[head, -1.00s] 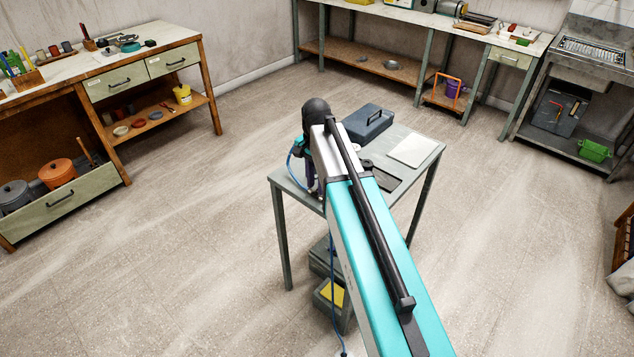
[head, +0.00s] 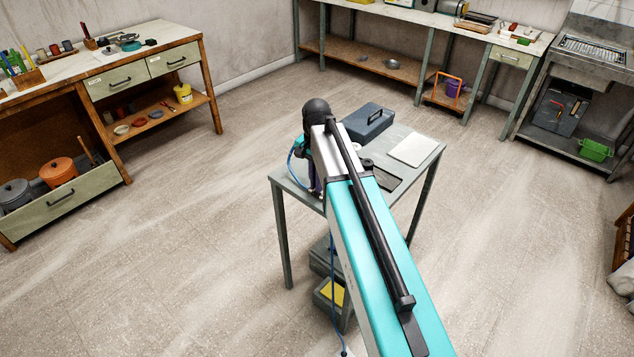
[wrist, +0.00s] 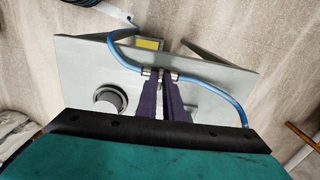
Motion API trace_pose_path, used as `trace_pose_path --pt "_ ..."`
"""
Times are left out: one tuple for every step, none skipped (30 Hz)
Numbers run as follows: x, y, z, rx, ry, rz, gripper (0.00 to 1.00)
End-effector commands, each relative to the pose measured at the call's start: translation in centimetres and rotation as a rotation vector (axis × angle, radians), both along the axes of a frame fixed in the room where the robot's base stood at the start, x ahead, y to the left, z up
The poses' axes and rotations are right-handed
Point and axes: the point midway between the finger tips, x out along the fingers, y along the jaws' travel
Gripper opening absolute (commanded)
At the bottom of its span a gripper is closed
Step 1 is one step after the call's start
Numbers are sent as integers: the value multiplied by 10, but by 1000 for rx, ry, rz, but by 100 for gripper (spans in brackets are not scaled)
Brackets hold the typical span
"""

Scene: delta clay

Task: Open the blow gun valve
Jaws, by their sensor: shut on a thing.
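The blue air hose (wrist: 210,80) crosses the wrist view, with small metal fittings at my fingertips. My gripper (wrist: 161,78) has purple fingers close together, shut on the blow gun valve at these fittings. The valve body is mostly hidden between the fingertips, so its handle position cannot be told. In the head view the hose (head: 291,166) loops at the left of my wrist. My arm hides most of the gripper and the valve there.
The small grey table (head: 282,184) stands under my wrist. On it are a dark grey box (head: 368,121), a pale flat panel (head: 413,149) and a dark flat piece (head: 386,176). A round grey thing (wrist: 109,100) lies left of my fingers. Open floor surrounds the table.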

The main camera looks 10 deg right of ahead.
Motion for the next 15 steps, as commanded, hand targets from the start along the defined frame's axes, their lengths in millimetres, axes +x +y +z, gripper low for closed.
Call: trace_pose_path --pt "0 0 1 -1 1 15 0" --pt "0 0 1 -1 1 27 0" --pt "0 -1 1 -1 1 45 0" --pt "0 -1 1 -1 1 59 0" --pt "0 -1 1 -1 1 76 0" --pt "0 -1 1 -1 1 99 0" --pt "0 -1 1 -1 1 117 0" --pt "0 -1 1 -1 1 138 0" --pt "0 -1 1 -1 1 167 0" --pt "0 -1 1 -1 1 189 0" --pt "0 -1 1 -1 1 213 0" --pt "0 -1 1 -1 1 246 0" --pt "0 -1 1 -1 1 272 0" --pt "0 -1 1 -1 1 299 0" --pt "0 -1 1 -1 1 335 0"
